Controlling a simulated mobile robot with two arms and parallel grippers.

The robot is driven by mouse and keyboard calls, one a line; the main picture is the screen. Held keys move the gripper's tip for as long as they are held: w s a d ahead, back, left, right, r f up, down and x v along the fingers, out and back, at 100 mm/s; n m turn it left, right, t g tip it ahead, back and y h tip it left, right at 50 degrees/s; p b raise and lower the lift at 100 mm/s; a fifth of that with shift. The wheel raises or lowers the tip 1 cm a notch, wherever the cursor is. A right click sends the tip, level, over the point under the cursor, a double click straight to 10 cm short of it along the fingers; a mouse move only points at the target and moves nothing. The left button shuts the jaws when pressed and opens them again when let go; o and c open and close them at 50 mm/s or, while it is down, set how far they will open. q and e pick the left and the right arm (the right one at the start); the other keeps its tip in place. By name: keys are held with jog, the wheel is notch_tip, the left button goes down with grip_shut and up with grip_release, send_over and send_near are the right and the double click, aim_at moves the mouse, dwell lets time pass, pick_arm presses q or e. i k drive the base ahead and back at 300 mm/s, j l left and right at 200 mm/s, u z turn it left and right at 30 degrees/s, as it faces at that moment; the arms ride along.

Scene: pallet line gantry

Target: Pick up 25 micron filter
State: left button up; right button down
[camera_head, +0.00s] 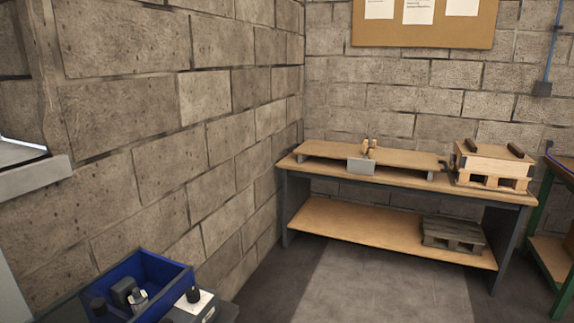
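I cannot make out which thing is the 25 micron filter; no label is readable from here. A blue open bin (172,268) stands at the bottom left and holds several small dark and grey parts (122,292). A white-topped item with a black knob-like part (194,295) sits just right of the bin. Neither of my grippers shows in this view.
A wooden workbench (330,220) with a lower shelf stands against the back wall. On it are a grey block (361,166) and a small wooden crate (484,163). A dark pallet (452,236) lies on the shelf. The floor (350,290) before it is clear.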

aim_at(138, 300)
jog(key=u, duration=1.4)
